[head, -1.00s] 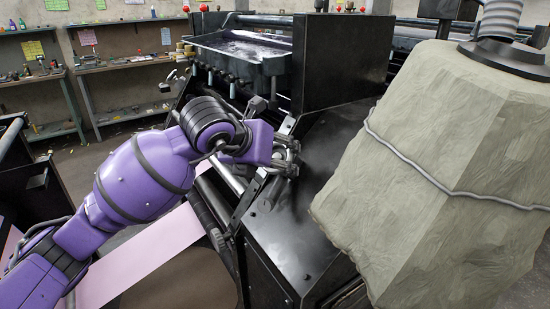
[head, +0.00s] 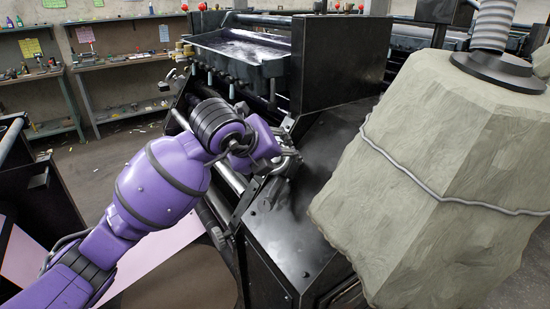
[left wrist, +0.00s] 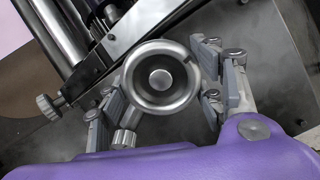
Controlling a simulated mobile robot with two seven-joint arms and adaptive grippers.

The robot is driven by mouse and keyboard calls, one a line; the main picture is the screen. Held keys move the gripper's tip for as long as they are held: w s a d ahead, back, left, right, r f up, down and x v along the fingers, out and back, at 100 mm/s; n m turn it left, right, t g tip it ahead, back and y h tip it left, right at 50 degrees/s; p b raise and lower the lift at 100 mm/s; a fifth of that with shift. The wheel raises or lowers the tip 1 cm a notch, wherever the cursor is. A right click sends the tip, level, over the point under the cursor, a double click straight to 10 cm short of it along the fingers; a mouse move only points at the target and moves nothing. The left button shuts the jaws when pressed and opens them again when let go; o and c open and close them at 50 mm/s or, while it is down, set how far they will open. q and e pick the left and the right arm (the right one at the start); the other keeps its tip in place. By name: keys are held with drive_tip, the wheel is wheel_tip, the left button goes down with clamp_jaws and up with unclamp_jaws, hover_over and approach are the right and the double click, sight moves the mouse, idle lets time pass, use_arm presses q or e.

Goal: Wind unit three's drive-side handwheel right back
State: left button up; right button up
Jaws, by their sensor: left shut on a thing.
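A round bright metal handwheel (left wrist: 161,78) with a central hub sits in the middle of the left wrist view, beside a slanted steel bracket. My left gripper (left wrist: 160,93) is shut on it, with finger pads on both sides of its rim. In the head view my purple left arm reaches in from the left. My left gripper (head: 284,161) is at the black press's sloping side panel (head: 320,150), and mostly hides the wheel. The wheel's amount of turn cannot be told. My right gripper is not in view.
A knurled knob (left wrist: 47,106) on a shaft is left of the wheel. A black tray (head: 240,50) tops the press. A big khaki wrapped block (head: 430,200) with a cord fills the right. Benches with shelves (head: 120,60) stand at the back left.

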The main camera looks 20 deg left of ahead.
use_arm(q)
drive_tip(key=shift+f, duration=0.1)
idle(0.3)
drive_tip(key=o, duration=1.1)
drive_tip(key=shift+o, duration=0.2)
drive_tip(key=shift+s+r, duration=0.25)
drive_tip(key=shift+r, duration=0.1)
drive_tip(key=v, duration=1.1)
drive_tip(key=shift+s+a, duration=0.15)
